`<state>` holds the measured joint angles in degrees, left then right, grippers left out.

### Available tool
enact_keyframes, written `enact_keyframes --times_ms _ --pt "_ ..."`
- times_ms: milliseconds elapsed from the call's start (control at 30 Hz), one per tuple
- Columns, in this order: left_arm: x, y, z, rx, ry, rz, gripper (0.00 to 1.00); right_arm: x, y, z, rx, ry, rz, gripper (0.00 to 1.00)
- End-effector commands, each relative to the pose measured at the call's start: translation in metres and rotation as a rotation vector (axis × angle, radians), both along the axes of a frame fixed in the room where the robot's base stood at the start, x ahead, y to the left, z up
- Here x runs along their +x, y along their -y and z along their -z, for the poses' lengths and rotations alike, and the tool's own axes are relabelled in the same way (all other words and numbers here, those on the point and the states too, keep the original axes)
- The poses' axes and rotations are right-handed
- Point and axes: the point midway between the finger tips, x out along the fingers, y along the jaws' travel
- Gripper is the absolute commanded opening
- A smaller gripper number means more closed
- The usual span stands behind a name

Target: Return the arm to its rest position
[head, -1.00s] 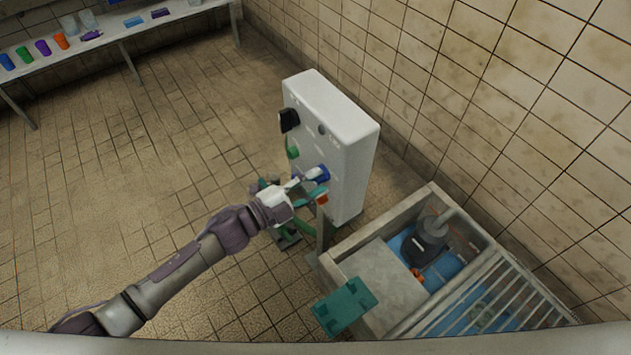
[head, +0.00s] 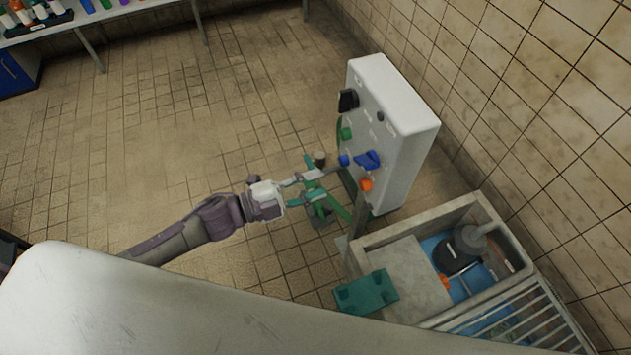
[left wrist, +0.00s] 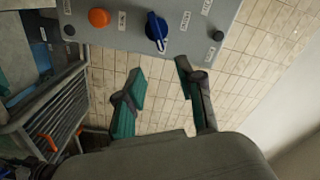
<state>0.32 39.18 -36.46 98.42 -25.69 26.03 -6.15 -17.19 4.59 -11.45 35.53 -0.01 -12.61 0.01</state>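My left gripper (head: 312,187) reaches in from the left in the head view, with its teal fingers spread apart. It stands a little in front of the white control box (head: 407,122). In the left wrist view the fingers (left wrist: 162,85) are also apart with nothing between them, and the blue knob (left wrist: 156,30) lies beyond them, not touched. The same blue knob (head: 368,160) shows on the box's face in the head view. My right gripper is in neither view.
A concrete sump (head: 375,237) with a metal grating (head: 515,318) and a black pump (head: 462,248) lies right of the arm. A shelf (head: 140,12) with bottles runs along the back. Tiled floor at left is free.

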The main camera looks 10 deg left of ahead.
Motion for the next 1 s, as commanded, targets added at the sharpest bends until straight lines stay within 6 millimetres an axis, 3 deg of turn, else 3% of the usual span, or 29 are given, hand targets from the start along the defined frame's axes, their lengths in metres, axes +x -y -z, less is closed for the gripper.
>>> enact_keyframes --times_ms 300,367,467,600,733,867,1000 --pt "0.001 -0.001 0.002 0.000 -0.006 -0.007 0.38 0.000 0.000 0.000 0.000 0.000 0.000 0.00" --pt "0.005 -0.005 0.009 0.000 -0.028 -0.034 0.38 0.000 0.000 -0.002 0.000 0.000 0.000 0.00" --pt "0.019 -0.022 0.036 -0.004 -0.116 -0.135 0.38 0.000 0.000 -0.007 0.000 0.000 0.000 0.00" --pt "0.030 -0.068 0.109 -0.014 -0.343 -0.379 0.38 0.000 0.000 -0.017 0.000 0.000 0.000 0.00" --pt "0.009 -0.111 0.189 -0.019 -0.583 -0.610 0.38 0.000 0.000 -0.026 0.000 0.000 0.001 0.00" --pt "-0.040 -0.143 0.262 -0.019 -0.819 -0.811 0.38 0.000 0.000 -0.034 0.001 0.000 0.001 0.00" --pt "-0.116 -0.162 0.326 -0.010 -1.064 -0.997 0.38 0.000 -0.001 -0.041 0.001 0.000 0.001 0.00"
